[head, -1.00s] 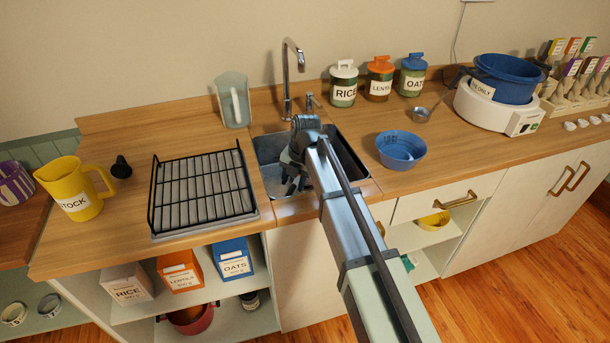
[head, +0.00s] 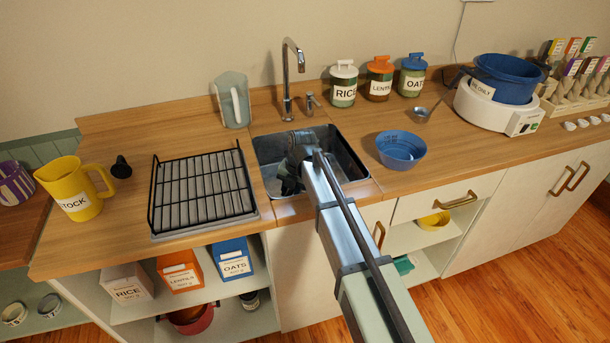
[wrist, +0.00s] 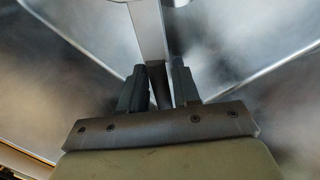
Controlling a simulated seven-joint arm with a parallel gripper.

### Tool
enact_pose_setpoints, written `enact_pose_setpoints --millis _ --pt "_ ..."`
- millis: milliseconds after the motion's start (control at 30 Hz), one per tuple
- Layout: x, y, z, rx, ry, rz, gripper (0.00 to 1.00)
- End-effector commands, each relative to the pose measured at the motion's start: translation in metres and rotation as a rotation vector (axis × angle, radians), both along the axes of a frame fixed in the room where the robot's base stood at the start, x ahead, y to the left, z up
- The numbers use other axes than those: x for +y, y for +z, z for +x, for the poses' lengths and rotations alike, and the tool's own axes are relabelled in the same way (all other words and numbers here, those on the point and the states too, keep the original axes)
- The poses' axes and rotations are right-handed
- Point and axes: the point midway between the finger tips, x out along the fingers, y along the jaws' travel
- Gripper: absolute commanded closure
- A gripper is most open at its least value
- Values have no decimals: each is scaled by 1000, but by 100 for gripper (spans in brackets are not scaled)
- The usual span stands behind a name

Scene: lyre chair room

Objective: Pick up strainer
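My gripper (head: 290,182) is down inside the sink, in its left part. In the wrist view my gripper's two dark fingers (wrist: 160,84) stand a small gap apart. A pale metal bar (wrist: 150,30) runs down from the top edge to that gap, with a dark piece between the fingers. It may be the strainer's handle, but I cannot tell for sure, nor whether the fingers press on it. In the head view my arm hides whatever lies under the gripper. A small metal cup with a long handle (head: 421,114) lies on the counter, right of the sink.
The steel sink (head: 347,160) has walls close around my gripper. The tap (head: 287,80) stands behind it. A black wire rack (head: 200,190) is to the left, a blue bowl (head: 401,150) to the right. A grey-green jug (head: 233,98) stands at the back left.

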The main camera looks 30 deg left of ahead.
Motion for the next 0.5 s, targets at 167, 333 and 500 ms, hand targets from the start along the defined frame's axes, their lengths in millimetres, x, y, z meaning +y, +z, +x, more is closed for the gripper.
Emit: enact_pose_setpoints --millis 167,333,500 --pt "0 0 0 0 0 0 86" --pt "0 0 0 0 0 0 100" --pt "0 0 0 0 0 0 100"
